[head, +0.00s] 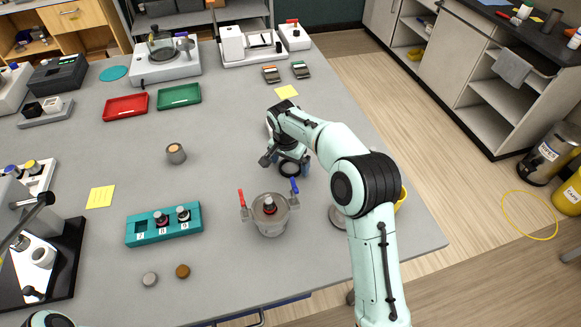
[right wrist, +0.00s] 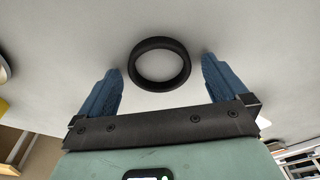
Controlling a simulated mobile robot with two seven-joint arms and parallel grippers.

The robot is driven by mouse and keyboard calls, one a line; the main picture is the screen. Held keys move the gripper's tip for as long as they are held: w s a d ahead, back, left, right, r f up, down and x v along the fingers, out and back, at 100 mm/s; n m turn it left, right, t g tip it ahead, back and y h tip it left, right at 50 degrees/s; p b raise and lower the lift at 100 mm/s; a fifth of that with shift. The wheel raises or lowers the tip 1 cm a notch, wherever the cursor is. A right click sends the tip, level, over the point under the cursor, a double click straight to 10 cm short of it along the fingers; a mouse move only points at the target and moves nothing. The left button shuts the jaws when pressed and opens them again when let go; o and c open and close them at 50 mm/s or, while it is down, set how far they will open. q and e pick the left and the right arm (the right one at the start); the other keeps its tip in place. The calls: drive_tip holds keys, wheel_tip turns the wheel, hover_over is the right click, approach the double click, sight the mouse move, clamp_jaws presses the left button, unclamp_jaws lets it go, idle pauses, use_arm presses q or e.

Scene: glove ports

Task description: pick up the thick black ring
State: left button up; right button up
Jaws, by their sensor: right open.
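The thick black ring (head: 290,175) lies flat on the grey table, right of the table's middle in the head view. My right gripper (head: 284,160) is just above and behind it, partly over it, pointing down. In the right wrist view, the ring (right wrist: 160,87) shows whole between the two blue fingers of the right gripper (right wrist: 161,65), with a gap on each side. The fingers are apart and hold nothing. How high the fingertips are above the table is hard to tell. My left gripper is not in view.
A metal pot (head: 270,222) with red and blue handles stands in front of the ring. A teal rack (head: 140,237) and a small grey-brown cup (head: 176,154) are to the left. A yellow note (head: 287,91) lies behind. My right arm hides part of the table's right side.

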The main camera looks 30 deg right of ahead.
drive_tip(key=c, duration=1.1)
drive_tip(key=shift+o, duration=0.2)
